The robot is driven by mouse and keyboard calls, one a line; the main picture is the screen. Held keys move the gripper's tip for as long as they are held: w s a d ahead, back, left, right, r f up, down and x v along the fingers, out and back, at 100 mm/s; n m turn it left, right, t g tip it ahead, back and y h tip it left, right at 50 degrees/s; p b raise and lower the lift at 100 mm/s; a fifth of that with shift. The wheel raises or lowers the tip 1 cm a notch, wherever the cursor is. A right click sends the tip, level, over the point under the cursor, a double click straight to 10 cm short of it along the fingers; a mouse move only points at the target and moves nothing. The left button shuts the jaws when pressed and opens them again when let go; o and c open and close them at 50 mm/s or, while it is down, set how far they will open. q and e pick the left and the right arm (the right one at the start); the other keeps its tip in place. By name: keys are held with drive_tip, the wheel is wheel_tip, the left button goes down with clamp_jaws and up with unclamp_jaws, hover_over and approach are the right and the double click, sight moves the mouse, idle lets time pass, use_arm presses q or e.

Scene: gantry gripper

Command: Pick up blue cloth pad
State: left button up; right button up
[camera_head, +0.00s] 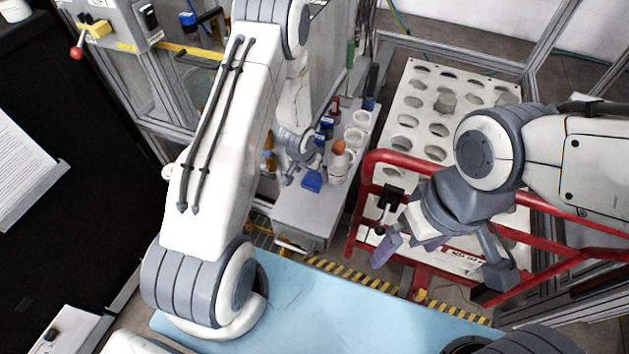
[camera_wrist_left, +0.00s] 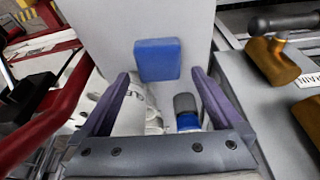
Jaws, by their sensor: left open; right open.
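The blue cloth pad (camera_head: 311,182) lies on a grey shelf (camera_head: 304,214) near its front left edge. In the left wrist view the pad (camera_wrist_left: 157,60) shows as a whole blue rounded block, just beyond the fingertips. My left gripper (camera_head: 293,174) reaches down over the shelf, close to the pad's left side in the head view. In its wrist view the left gripper (camera_wrist_left: 161,77) is open, with nothing held and the pad lying ahead of the gap. My right gripper (camera_head: 444,262) is open and empty, in front of the red rail, far from the pad.
An orange-topped container (camera_head: 339,162) and white cups (camera_head: 355,136) stand behind the pad. A grey-capped blue bottle (camera_wrist_left: 187,112) shows between the left fingers. A red rail (camera_head: 360,200) and a white board with holes (camera_head: 412,100) are to the right. A brass cylinder (camera_wrist_left: 272,60) lies right.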

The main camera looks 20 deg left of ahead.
sight(313, 179)
use_arm(q)
drive_tip(key=shift+x, duration=1.9)
drive_tip(key=shift+s, duration=0.15)
drive_tip(key=c, duration=1.3)
drive_tip(key=shift+r, duration=0.1)
drive_tip(key=shift+s+r, duration=0.1)
drive_tip(key=shift+r, duration=0.1)
wheel_tip(313, 179, up, 7)
drive_tip(key=shift+a+r+p, duration=0.1)
drive_tip(key=shift+p, duration=0.5)
drive_tip(key=s+a+b, duration=0.1)
drive_tip(key=s+a, duration=0.8)
drive_tip(key=s+a+f+b, duration=0.1)
drive_tip(key=s+a, duration=0.3)
drive_tip(key=a, duration=0.1)
drive_tip(key=shift+s+a+b, duration=0.2)
drive_tip(key=shift+b, duration=0.15)
